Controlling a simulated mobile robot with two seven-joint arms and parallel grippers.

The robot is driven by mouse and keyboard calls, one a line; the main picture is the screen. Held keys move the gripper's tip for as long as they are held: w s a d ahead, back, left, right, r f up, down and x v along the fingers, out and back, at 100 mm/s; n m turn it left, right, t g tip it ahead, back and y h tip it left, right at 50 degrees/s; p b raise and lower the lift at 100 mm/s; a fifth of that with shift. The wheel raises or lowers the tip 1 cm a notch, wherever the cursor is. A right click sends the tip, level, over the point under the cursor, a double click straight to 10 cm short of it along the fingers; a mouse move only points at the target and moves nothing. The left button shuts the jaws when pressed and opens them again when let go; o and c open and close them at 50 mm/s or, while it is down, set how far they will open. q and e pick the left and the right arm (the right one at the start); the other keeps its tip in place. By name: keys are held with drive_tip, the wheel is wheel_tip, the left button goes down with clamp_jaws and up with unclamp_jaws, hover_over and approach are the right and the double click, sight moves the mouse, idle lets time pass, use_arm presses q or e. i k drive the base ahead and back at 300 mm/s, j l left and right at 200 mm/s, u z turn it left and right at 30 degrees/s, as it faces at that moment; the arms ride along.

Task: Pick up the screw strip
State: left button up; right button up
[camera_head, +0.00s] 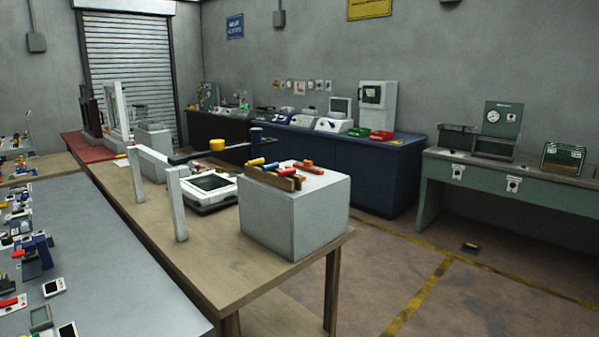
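I cannot pick out the screw strip for certain. A brown strip-like piece (268,179) stands along the left of the top of a grey block (294,222). Small yellow, blue and red items (262,164) lie against it. Orange-red pieces (308,167) lie on the same top, to the right. These are too small to name surely. The block stands at the near right end of a wooden table (200,261). Neither of my grippers shows in the head view, and nothing there is seen held.
A grey table (95,265) with several small parts is at the left. A blue cabinet (345,175) and green workbench (513,185) line the wall. The floor (440,285) at right is mostly clear.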

sight(307, 166)
drive_tip(key=i+l+u, duration=0.25)
drive_tip(key=i+l, duration=0.25)
drive_tip(key=i, duration=0.15)
drive_tip(key=i+l+u, duration=0.25)
drive_tip(key=i+l, duration=0.35)
drive_tip(key=i, duration=0.05)
